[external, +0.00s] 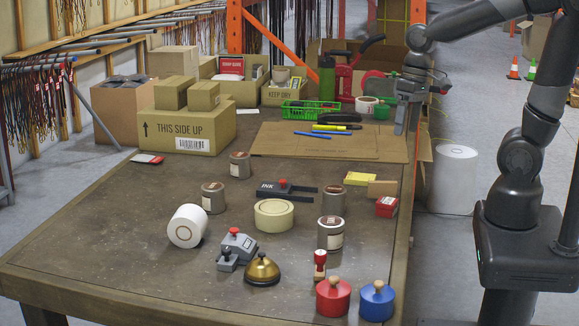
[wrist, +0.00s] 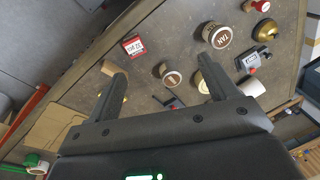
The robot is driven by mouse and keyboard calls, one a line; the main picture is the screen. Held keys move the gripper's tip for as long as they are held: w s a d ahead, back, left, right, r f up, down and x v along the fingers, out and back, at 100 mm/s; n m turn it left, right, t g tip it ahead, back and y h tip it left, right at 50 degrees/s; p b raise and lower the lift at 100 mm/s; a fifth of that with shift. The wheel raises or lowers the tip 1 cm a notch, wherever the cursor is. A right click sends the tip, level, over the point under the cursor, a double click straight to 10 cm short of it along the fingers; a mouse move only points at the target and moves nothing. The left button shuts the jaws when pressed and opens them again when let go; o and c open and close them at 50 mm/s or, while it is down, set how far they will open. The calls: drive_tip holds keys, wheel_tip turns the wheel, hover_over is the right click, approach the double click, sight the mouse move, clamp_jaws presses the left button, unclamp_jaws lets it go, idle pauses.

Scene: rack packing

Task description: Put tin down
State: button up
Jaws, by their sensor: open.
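Several grey-brown tins with pale labels stand upright on the table. One is at the back (external: 240,165), one left of centre (external: 213,198), and two on the right (external: 333,203) (external: 330,234). My gripper (external: 401,128) is high at the table's far right edge, beside the cardboard sheet and well away from the tins. In the wrist view my gripper (wrist: 160,70) has its fingers wide apart with nothing held. One tin (wrist: 171,74) appears in the gap between them but farther off. A tin with a lettered top (wrist: 217,36) stands beyond it.
A flat cardboard sheet (external: 270,142) covers the back of the table, with markers on it. A green basket (external: 310,110) and cartons (external: 190,127) stand behind. A tape roll (external: 273,214), a white roll (external: 187,226), a bell (external: 262,268) and red and blue pots occupy the front.

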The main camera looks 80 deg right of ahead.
drive_tip(key=s+d+r+n+t+h, duration=0.1)
drive_tip(key=s+r+n+t, duration=0.3)
drive_tip(key=s+r, duration=0.2)
drive_tip(key=shift+d+h, duration=0.15)
drive_tip(key=shift+h, duration=0.15)
drive_tip(key=shift+o, duration=0.4)
